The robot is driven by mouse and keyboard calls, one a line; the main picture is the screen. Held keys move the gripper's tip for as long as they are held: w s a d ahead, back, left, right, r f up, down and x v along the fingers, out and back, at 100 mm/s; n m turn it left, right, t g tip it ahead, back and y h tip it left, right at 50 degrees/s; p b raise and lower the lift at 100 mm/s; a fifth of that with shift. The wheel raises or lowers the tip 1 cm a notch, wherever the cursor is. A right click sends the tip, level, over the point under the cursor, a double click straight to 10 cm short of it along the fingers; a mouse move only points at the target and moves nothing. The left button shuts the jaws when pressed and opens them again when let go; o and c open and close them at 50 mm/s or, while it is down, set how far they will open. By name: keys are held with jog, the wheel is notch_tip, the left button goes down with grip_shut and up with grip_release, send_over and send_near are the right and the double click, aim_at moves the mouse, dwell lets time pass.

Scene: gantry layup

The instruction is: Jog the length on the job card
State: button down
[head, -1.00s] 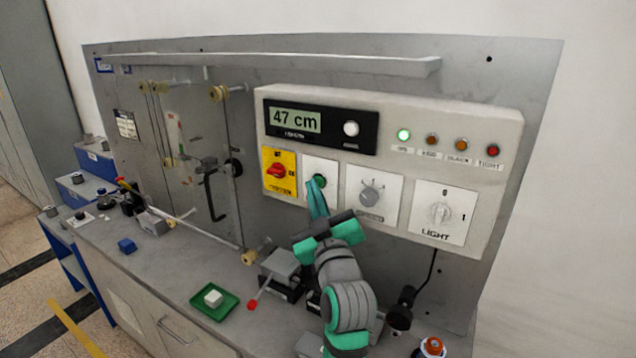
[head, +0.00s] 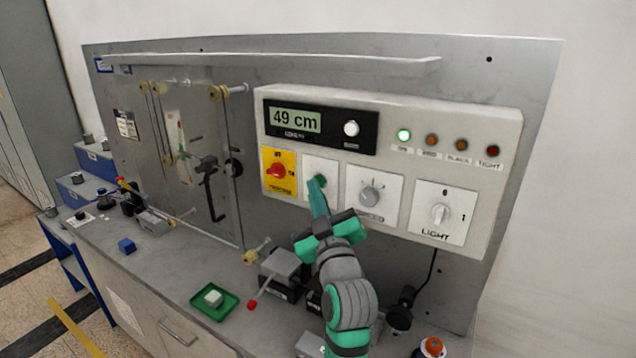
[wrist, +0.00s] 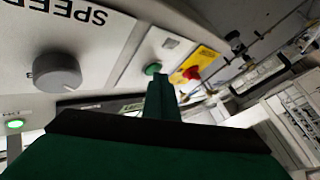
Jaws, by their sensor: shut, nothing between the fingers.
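The length display (head: 295,119) on the control panel reads 49 cm. My gripper (head: 317,187) is shut and empty, with its fingertips at the green button (head: 319,180) on the white plate below the display. In the wrist view the closed fingers (wrist: 163,92) point at the green button (wrist: 152,69); whether they touch it I cannot tell. A small white card (head: 126,124) with print hangs on the back plate at the left; its text is too small to read.
Beside the button are a red knob on a yellow plate (head: 278,170), a grey speed knob (head: 369,196) and a light switch (head: 440,214). A green lamp (head: 404,135) is lit. A green tray (head: 228,303) and a grey block (head: 281,264) stand on the bench below.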

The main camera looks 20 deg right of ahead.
jog(key=shift+s+a, duration=0.5)
jog(key=shift+a, duration=0.25)
jog(key=s+a, duration=0.1)
jog(key=a, duration=0.1)
jog(key=s+a, duration=0.1)
jog(key=s, duration=0.1)
jog(key=shift+a, duration=0.4)
jog(key=shift+f, duration=0.1)
dwell(1.6)
